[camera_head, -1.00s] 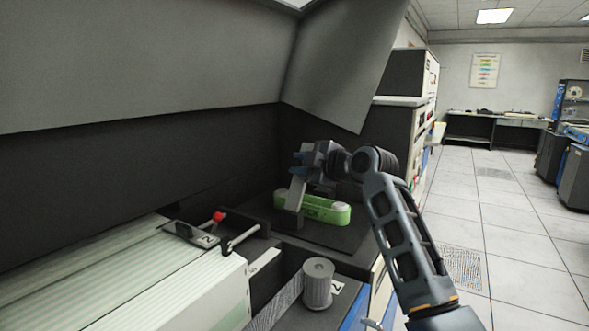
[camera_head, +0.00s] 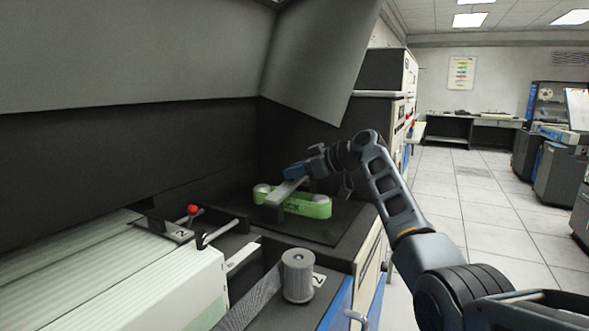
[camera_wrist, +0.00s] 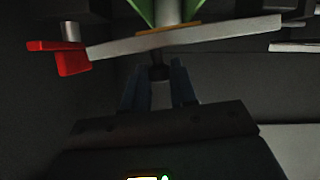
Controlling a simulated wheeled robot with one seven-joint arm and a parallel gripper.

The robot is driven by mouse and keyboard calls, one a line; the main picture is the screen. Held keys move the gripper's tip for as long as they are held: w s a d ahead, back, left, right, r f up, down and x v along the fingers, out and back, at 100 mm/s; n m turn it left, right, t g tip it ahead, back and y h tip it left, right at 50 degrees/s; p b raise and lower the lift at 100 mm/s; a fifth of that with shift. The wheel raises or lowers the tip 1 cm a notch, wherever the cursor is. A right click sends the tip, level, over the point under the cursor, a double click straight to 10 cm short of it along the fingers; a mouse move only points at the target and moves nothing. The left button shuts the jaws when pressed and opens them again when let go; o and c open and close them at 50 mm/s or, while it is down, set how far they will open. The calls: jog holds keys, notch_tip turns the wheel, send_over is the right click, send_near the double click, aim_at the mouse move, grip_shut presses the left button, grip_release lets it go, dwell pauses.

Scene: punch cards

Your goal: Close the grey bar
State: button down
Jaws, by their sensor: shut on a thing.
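The grey bar (camera_head: 287,191) is a flat light-grey lever. It lies nearly level over a green belt loop (camera_head: 312,207) on the black deck. My gripper (camera_head: 293,174) is at the bar's raised far end, with its blue fingers shut on it. In the wrist view, a pale bar (camera_wrist: 215,34) crosses just beyond my gripper (camera_wrist: 159,78), and a small dark piece sits between the fingers. The exact contact is dark and hard to make out.
A grey ribbon spool (camera_head: 298,275) stands nearer the front. A grey hood (camera_head: 130,50) hangs above. In the wrist view, a red piece (camera_wrist: 70,62) is at the left.

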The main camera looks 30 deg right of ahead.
jog(key=shift+w+d+f+m+g+b, duration=0.1)
jog(key=shift+d+f+m+g+b, duration=0.05)
jog(key=shift+f+m, duration=0.2)
jog(key=shift+w+d+f+m+g+b, duration=0.15)
jog(key=shift+f+m, duration=0.1)
jog(key=shift+f, duration=0.3)
jog(key=c, duration=0.9)
grip_release()
jog(key=shift+s, duration=0.1)
jog(key=shift+b+v, duration=0.45)
jog(key=shift+v, duration=3.4)
jog(key=shift+d+f, duration=0.1)
jog(key=shift+d, duration=0.1)
